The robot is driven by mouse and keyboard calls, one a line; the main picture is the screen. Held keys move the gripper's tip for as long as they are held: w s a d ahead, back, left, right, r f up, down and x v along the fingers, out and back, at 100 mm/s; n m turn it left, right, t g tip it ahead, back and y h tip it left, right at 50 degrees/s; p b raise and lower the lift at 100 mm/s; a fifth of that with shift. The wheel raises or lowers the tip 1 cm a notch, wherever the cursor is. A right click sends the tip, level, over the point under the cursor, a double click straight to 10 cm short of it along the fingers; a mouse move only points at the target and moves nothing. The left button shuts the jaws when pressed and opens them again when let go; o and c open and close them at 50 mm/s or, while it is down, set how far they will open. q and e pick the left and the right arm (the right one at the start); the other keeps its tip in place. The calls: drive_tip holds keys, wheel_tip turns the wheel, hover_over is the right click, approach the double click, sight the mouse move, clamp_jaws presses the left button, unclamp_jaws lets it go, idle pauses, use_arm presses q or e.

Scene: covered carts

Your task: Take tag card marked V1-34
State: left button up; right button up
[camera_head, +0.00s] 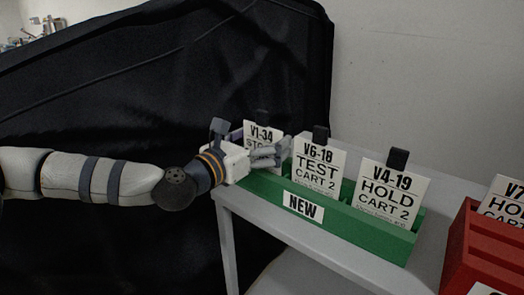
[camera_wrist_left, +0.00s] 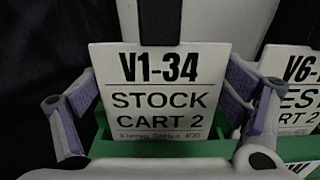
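The tag card marked V1-34 (camera_head: 262,133) stands upright in the left end of a green holder (camera_head: 340,215) labelled NEW. In the left wrist view the card (camera_wrist_left: 160,95) faces the camera and reads V1-34, STOCK, CART 2. My left gripper (camera_head: 258,148) is at this card and covers part of its lower face in the head view. In the wrist view its purple-padded fingers stand spread at the card's left and right edges, with the card between them. They do not look clamped on it. My right gripper is not in view.
Cards V6-18 (camera_head: 318,165) and V4-19 (camera_head: 390,193) stand in the same holder, to the right. A red holder (camera_head: 484,252) with another card is at the far right. The holders stand on a grey cart (camera_head: 345,260). A black cover (camera_head: 120,110) hangs behind.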

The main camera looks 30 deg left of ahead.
use_arm(q)
drive_tip(key=shift+c, duration=1.2)
wheel_tip(320, 180, up, 13)
drive_tip(key=p, duration=0.4)
drive_tip(key=shift+s+r, duration=0.1)
drive_tip(key=shift+r, duration=0.05)
drive_tip(key=shift+r+p, duration=0.55)
drive_tip(key=shift+r, duration=0.35)
drive_tip(key=shift+f, duration=0.35)
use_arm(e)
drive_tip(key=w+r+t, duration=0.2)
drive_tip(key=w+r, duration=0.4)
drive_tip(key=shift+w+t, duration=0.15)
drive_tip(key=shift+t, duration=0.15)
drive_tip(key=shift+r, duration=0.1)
